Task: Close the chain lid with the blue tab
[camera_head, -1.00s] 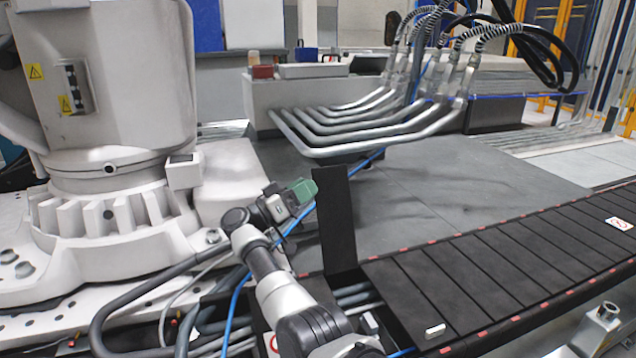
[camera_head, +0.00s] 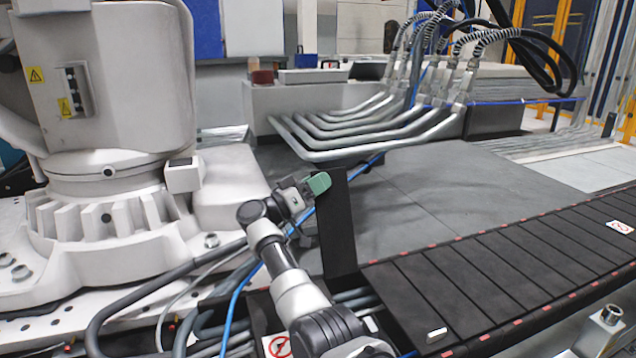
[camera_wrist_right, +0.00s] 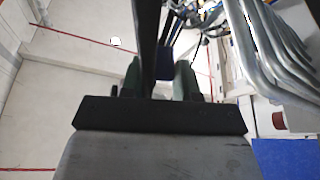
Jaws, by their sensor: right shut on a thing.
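The chain lid is a dark flat panel (camera_head: 337,235), standing nearly upright above an open section of the cable chain (camera_head: 470,270) in the head view. My right gripper (camera_head: 318,184), with green fingertips, is at the upper left edge of the lid. In the right wrist view the gripper's green fingers (camera_wrist_right: 160,82) stand on either side of a dark strip that seems to be the lid (camera_wrist_right: 147,40), so it looks shut on the lid. A small dark blue patch (camera_wrist_right: 168,63) shows between the fingers; I cannot tell whether it is the tab. My left gripper is out of view.
Hoses and cables (camera_head: 225,300) lie in the open section beside the lid. A large white industrial robot base (camera_head: 110,190) stands at left. The grey floor plate (camera_head: 440,190) to the right is clear.

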